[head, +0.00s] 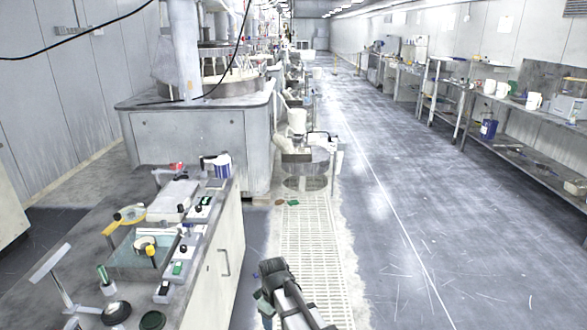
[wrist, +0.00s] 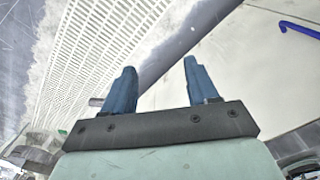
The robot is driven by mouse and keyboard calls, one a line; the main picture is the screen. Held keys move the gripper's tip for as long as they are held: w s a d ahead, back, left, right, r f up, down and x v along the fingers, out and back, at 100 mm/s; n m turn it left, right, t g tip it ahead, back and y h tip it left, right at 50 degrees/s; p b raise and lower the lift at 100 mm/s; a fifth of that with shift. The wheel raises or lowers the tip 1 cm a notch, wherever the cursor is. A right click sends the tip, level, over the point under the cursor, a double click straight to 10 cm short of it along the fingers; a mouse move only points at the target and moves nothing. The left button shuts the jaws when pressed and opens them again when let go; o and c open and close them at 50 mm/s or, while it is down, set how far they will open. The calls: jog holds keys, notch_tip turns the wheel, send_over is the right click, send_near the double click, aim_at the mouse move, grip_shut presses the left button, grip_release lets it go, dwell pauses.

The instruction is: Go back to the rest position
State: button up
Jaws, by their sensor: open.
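My gripper (wrist: 157,85) shows in the wrist view with its two blue fingers spread apart and nothing between them. Beyond the fingers are the floor, a grey strip and the pale side of a cabinet. In the head view my arm reaches up from the bottom centre, to the right of the cabinet and above the floor grating. The fingertips cannot be made out clearly there.
The floor grating (head: 305,240) and open floor (head: 410,220) lie to the right. A long workbench (head: 535,130) lines the right wall.

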jog(key=s+d+f+m, duration=0.3)
jog(key=d, duration=0.5)
jog(key=s+d+f+m, duration=0.2)
jog(key=d+f+m, duration=0.15)
jog(key=d, duration=0.35)
jog(key=s+d+f+m, duration=0.3)
jog(key=d+m, duration=0.1)
jog(key=d, duration=0.4)
jog(key=s+f+g, duration=0.3)
jog(key=s+f, duration=0.7)
jog(key=s, duration=0.4)
jog(key=s+f+g, duration=0.3)
jog(key=s+f, duration=0.7)
jog(key=s, duration=0.5)
jog(key=shift+g, duration=0.4)
